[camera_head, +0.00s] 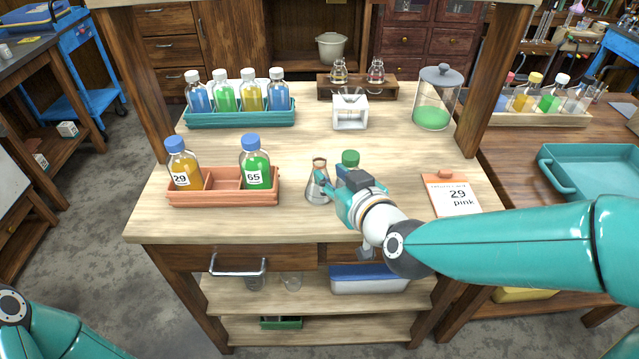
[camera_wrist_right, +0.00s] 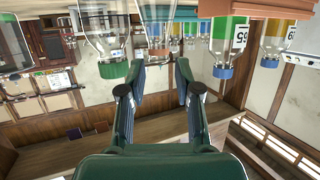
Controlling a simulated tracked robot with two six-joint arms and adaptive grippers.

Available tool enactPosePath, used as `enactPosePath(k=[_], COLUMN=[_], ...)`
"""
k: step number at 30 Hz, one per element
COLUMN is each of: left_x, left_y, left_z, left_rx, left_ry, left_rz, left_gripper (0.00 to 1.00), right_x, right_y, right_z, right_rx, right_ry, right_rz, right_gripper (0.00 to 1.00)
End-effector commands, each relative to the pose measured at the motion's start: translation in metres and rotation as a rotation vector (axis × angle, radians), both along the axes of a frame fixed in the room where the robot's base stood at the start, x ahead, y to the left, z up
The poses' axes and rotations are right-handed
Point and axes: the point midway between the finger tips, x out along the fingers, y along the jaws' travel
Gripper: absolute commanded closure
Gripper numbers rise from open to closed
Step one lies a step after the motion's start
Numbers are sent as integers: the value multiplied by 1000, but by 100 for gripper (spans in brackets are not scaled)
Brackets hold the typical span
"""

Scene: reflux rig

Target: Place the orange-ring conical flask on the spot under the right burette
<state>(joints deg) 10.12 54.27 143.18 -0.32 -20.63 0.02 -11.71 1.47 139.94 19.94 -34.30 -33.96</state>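The orange-ring conical flask (camera_head: 318,190) stands upright on the bench, near its front middle, with its ring around the neck. My right gripper (camera_head: 333,188) is beside it on the right at bench level. In the right wrist view, which is upside down, the flask (camera_wrist_right: 156,28) shows just beyond and between the spread fingers of my right gripper (camera_wrist_right: 160,70). The fingers are open, and I cannot tell whether either touches the glass. I cannot make out the right burette or the spot under it. Of my left arm only a part shows at bottom left; its gripper is out of view.
A green-capped bottle (camera_head: 349,160) stands close behind my right gripper. An orange rack (camera_head: 222,199) with two blue-capped bottles is to the left. A clipboard (camera_head: 452,194) reading "29 pink" lies to the right. A white stand (camera_head: 350,118) and a lidded jar (camera_head: 434,100) stand farther back.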

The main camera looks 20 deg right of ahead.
Motion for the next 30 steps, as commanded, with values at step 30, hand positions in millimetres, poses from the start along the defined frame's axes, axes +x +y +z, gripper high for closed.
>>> enactPosePath(k=[30], left_x=[0], left_y=[0], left_z=[-2], left_rx=[0], left_ry=[-1], left_rz=[0], left_gripper=[60], right_x=[66], right_y=[7], right_z=[-19], right_rx=[-1], right_ry=[-1], right_rz=[1], right_gripper=[82])
